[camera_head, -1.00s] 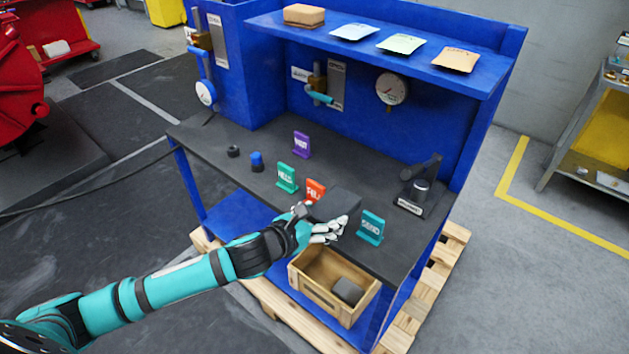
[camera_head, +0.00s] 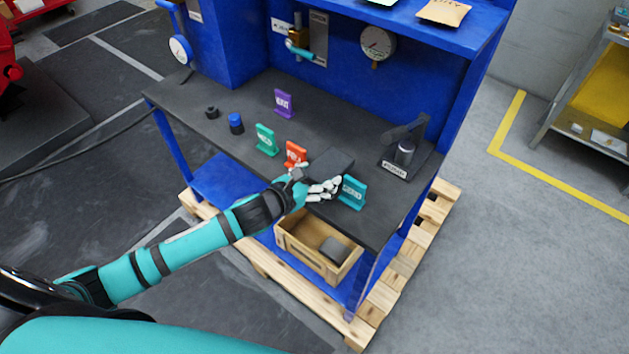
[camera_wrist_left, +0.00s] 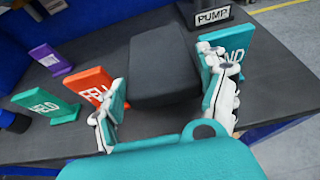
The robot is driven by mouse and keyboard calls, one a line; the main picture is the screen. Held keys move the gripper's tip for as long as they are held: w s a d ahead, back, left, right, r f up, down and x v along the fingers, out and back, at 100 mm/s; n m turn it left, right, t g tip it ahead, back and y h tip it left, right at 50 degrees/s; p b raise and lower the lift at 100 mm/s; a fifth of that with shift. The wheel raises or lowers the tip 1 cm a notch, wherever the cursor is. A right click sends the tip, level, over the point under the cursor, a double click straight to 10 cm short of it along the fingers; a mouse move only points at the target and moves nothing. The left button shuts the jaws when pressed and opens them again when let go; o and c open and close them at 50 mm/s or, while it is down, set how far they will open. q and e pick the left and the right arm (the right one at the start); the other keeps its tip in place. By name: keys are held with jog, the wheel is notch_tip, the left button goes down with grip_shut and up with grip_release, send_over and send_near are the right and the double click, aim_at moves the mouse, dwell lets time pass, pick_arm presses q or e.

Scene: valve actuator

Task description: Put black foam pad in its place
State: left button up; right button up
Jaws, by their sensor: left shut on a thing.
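The black foam pad (camera_head: 331,164), a dark flat block, is at the bench's front edge between the red sign and the right teal sign. It also shows in the left wrist view (camera_wrist_left: 163,66), reaching forward from between the fingers. My left gripper (camera_head: 322,188) is shut on its near end, with a finger group on each side in the left wrist view (camera_wrist_left: 166,112). I cannot tell whether the pad touches the bench top. Another dark block (camera_head: 334,249) lies in the wooden crate (camera_head: 296,247) below. My right gripper is not in view.
The red sign (camera_head: 295,153) and right teal sign (camera_head: 352,192) stand close beside the pad. Another teal sign (camera_head: 266,140) and a purple sign (camera_head: 284,103) stand farther left. The pump stand (camera_head: 403,158) is at right. The bench top (camera_head: 335,115) behind is clear.

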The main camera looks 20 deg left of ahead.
pick_arm(q)
notch_tip(320, 180, down, 4)
jog(key=shift+w+d+r, duration=0.1)
jog(key=shift+w+r, duration=0.05)
jog(key=shift+r, duration=0.05)
jog(key=shift+f, duration=0.4)
jog(key=o, duration=1.1)
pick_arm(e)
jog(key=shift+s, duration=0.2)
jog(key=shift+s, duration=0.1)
